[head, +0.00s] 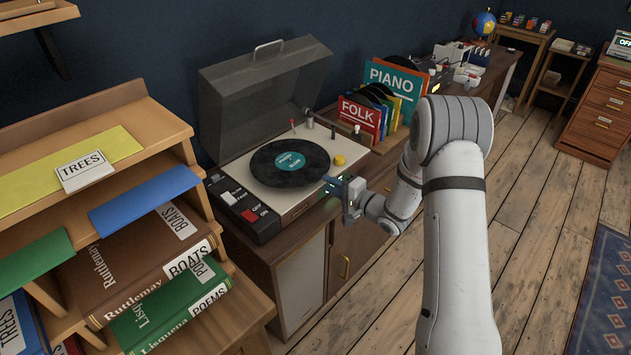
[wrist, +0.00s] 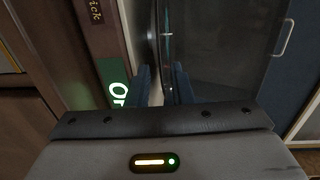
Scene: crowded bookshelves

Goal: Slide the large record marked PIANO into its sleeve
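A large black record (head: 268,165) with a teal label lies flat on the turntable (head: 228,172). The white print on its label is too small to read surely. The teal sleeve marked PIANO (head: 392,77) stands upright behind the red FOLK sleeve (head: 358,115), to the right of the turntable; its lower part is hidden. My gripper (head: 331,181) is beside the turntable's front right edge, apart from the record.
The turntable's grey lid (head: 262,95) stands open behind it. A yellow knob (head: 340,160) and a tonearm are near the record. A shelf of books (head: 150,265) fills the left. Black records show among the sleeves. The wooden floor (head: 545,200) at right is clear.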

